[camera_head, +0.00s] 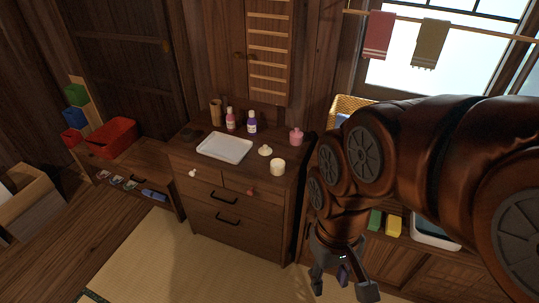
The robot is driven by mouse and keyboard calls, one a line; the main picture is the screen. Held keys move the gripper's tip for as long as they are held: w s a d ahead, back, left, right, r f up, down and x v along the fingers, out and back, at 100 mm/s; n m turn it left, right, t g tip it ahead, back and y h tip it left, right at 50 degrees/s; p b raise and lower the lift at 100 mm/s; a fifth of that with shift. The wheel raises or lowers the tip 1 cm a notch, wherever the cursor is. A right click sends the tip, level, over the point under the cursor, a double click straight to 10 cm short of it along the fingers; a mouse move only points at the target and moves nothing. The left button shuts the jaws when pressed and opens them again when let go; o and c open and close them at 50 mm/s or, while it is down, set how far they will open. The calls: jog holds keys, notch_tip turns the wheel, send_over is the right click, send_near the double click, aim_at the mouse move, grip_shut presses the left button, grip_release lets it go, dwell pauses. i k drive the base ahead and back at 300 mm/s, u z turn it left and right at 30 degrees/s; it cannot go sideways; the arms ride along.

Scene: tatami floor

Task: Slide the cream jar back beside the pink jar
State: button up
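The cream jar (278,167) stands upright near the front right edge of the dark wooden chest top (240,178). The pink jar (296,138) stands behind it and to its right, with a clear gap between the two. My gripper (340,290) hangs low in front of the chest, to the right, well below and apart from both jars.
A white tray (225,147), a small cream dish or lid (265,151), a pink bottle (230,118) and a purple bottle (252,122) share the chest top. Drawer handles stick out at the front. A red bin (108,138) is at left. Tatami (160,265) is clear in front.

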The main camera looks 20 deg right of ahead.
aim_at(277, 166)
jog(key=u, duration=0.35)
jog(key=k, duration=0.5)
jog(key=u, duration=1.05)
jog(key=k, duration=0.85)
jog(key=u, duration=0.5)
jog(key=i, duration=1.4)
jog(key=z, duration=0.35)
jog(key=i, duration=1.7)
jog(key=z, duration=1.05)
jog(key=i, duration=1.2)
jog(key=z, duration=1.75)
jog(key=i, duration=0.7)
jog(key=z, duration=0.55)
